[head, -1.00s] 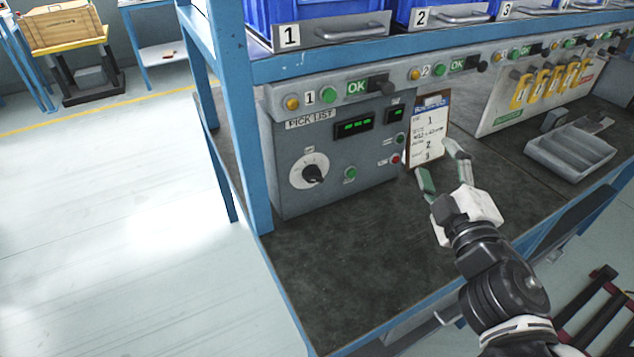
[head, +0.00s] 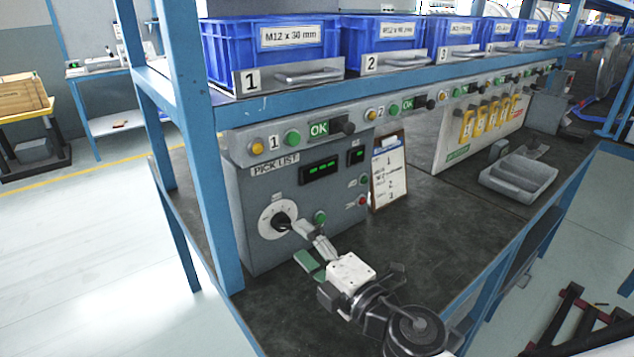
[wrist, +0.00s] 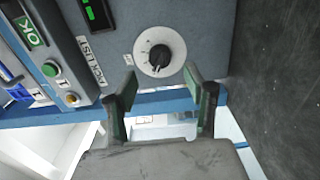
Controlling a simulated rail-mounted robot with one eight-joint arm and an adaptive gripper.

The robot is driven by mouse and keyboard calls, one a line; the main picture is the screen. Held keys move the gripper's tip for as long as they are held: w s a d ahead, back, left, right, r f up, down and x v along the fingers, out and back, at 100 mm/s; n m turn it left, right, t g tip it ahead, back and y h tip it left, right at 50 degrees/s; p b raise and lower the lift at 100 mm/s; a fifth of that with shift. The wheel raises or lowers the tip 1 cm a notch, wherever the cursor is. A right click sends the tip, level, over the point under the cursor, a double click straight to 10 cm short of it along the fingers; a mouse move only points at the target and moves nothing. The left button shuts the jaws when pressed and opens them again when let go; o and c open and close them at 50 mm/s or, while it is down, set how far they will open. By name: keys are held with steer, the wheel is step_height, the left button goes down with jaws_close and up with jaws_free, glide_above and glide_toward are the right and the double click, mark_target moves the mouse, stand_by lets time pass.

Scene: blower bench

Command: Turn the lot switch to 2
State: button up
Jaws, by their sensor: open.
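The lot switch is a black rotary knob (head: 281,221) on a round white dial (head: 268,232), low on the left of the grey pick list panel (head: 243,196). It also shows in the wrist view as the knob (wrist: 160,55) on its dial. My gripper (head: 312,250) is open with nothing between its fingers, just in front of the panel and to the right of the dial. In the wrist view the open fingers (wrist: 165,88) sit below the dial, apart from the knob. The dial's numbers are too small to read.
A clipboard (head: 388,177) leans at the panel's right end. A blue post (head: 217,205) stands at the left. A grey tray (head: 519,180) sits farther right; the bench top between is clear.

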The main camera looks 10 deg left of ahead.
mark_target(287, 228)
steer(key=shift+b+x, duration=0.45)
steer(key=shift+x, duration=2.65)
steer(key=c, duration=1.1)
